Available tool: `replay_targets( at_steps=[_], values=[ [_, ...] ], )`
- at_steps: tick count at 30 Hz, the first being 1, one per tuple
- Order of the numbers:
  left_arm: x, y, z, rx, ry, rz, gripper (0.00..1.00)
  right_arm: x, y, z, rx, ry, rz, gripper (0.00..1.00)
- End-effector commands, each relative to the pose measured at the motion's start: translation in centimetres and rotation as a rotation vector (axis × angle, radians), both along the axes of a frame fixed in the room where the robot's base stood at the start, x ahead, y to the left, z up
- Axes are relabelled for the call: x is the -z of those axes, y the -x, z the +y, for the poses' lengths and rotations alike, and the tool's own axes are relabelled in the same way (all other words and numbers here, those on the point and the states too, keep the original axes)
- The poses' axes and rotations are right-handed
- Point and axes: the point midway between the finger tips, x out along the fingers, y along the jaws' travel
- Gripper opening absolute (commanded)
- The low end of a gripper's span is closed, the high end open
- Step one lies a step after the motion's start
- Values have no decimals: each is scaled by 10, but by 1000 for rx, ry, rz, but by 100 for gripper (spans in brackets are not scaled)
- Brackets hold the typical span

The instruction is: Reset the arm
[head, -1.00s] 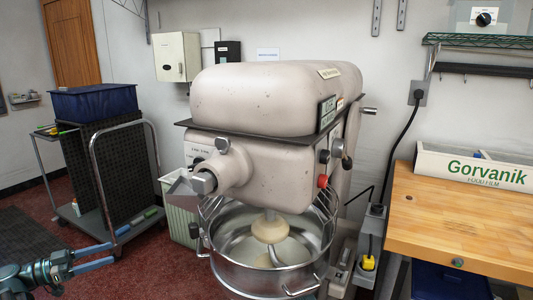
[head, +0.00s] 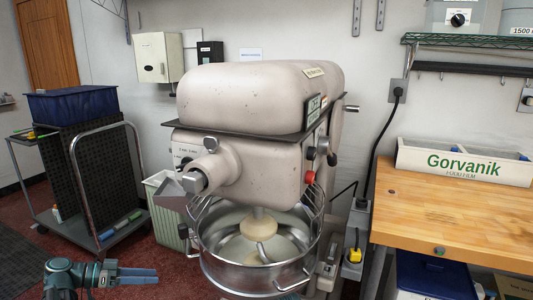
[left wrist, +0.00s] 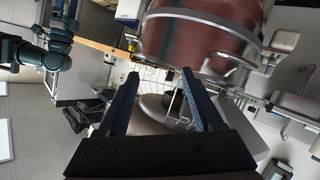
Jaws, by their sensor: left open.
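My left gripper (head: 138,276) is at the bottom left of the head view, pointing right, in front of the mixer and left of its bowl. Its fingers overlap there. In the left wrist view the two dark blue fingers (left wrist: 160,73) are wide apart, with nothing held between them. A teal and black arm of mine (left wrist: 38,52) shows at the left of the left wrist view. Its end (left wrist: 64,16) seems to be the right gripper, cut by the top edge, too small to read. The right arm is out of the head view.
The large beige mixer (head: 262,95) with its steel bowl (head: 250,272) stands in the middle. A cart with a blue bin (head: 80,103) is at the left. A wooden table (head: 450,220) with a Gorvanik box (head: 465,165) is at the right.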

Motion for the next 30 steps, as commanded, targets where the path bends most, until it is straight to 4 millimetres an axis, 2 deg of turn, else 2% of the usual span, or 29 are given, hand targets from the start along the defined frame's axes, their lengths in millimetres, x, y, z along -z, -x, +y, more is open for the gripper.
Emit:
replay_targets(
  at_steps=[1, 6, 9, 15, 18, 21, 30],
  values=[
    [10, 2, -30, 25, -26, 71, 68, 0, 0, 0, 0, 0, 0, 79],
    [55, 18, -122, 71, -180, 365, 68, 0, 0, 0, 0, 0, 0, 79],
    [80, 35, -168, 69, -307, 519, 68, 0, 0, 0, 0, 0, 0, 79],
    [120, 81, -234, -3, -596, 734, 68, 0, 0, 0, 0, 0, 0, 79],
    [133, 104, -256, -69, -744, 787, 68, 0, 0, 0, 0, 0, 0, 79],
    [141, 122, -269, -145, -865, 803, 68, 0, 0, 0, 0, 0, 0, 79],
    [147, 155, -287, -343, -1094, 748, 68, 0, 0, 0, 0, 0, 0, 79]
  ],
)
